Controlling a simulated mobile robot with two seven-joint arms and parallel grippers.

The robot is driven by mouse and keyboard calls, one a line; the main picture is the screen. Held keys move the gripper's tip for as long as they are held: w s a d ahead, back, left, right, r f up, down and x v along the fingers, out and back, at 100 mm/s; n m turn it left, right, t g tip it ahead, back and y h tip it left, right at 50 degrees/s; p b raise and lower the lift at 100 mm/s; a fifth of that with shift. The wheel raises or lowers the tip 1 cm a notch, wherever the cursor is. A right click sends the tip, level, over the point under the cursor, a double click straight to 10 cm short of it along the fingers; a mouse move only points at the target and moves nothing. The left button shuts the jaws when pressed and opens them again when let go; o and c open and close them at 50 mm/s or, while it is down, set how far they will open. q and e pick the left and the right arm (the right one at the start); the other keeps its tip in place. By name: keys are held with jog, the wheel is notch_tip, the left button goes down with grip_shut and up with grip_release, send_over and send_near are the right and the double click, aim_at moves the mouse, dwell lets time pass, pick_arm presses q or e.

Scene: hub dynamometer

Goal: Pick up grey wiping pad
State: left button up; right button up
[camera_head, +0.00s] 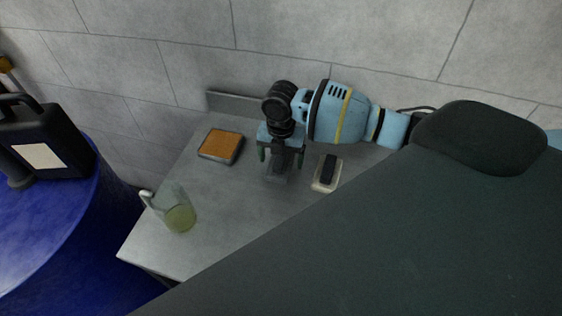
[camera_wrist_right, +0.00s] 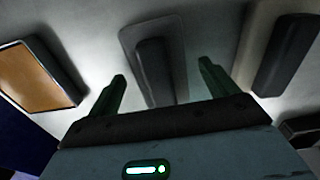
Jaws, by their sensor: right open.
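The grey wiping pad (camera_head: 277,174) lies flat on the grey worktop (camera_head: 225,195), with a dark raised grip along its middle. My right gripper (camera_head: 281,156) is over it, pointing down, and partly hides it in the head view. In the right wrist view the grey pad (camera_wrist_right: 178,88) shows beyond and between the two green fingers of my right gripper (camera_wrist_right: 163,70). The jaws are open and empty, with the pad's dark grip in the gap. I cannot tell how much height is left between fingertips and pad. My left gripper is not in view.
A cream pad with a black grip (camera_head: 328,172) lies close on the right. An orange-brown pad in a dark frame (camera_head: 221,146) lies on the left. A glass jug with yellowish liquid (camera_head: 174,208) stands near the left edge. A black canister (camera_head: 45,143) stands on a blue drum (camera_head: 45,225).

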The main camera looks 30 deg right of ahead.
jog(key=shift+c, duration=0.4)
jog(key=c, duration=1)
jog(key=shift+r, duration=0.15)
jog(key=shift+r, duration=0.65)
notch_tip(320, 180, up, 2)
jog(key=shift+r, duration=0.1)
jog(key=s+a, duration=0.3)
jog(key=a, duration=0.1)
jog(key=s+a+r, duration=0.1)
jog(key=s+a, duration=0.2)
jog(key=a, duration=0.1)
jog(key=s+a, duration=0.3)
jog(key=a, duration=0.2)
jog(key=shift+s+r, duration=0.15)
jog(key=shift+s, duration=0.1)
